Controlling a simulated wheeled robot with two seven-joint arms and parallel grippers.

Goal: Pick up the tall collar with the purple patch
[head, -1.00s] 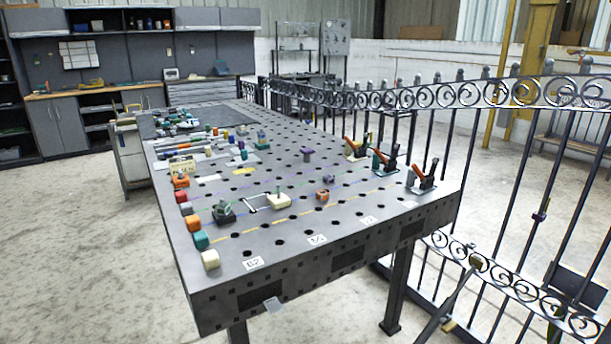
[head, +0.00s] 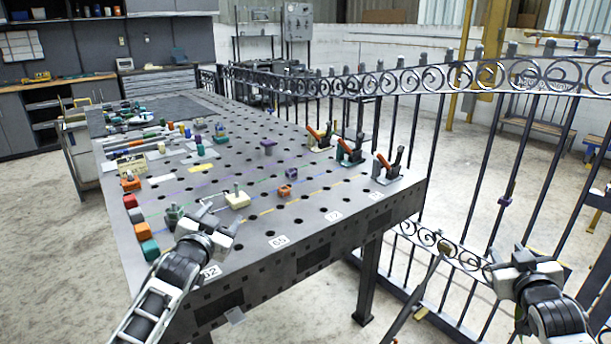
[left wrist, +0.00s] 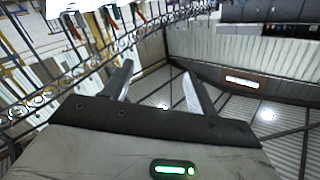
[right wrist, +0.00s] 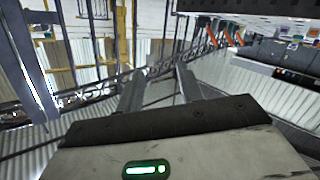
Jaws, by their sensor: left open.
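I cannot tell for sure which piece is the tall collar with the purple patch. A small purple piece (head: 268,146) stands on the perforated table (head: 310,232), right of its middle. My left gripper (head: 213,212) is open and empty above the table's front left, left of these pieces. My right gripper (head: 515,258) is open and empty at the lower right, in front of the gate.
Coloured blocks (head: 142,231) line the table's left edge. A dark fixture (head: 174,214) and a cream block with a pin (head: 237,199) are near my left gripper. Toggle clamps (head: 388,166) stand along the right edge. The scroll gate (head: 480,85) runs behind and to the right.

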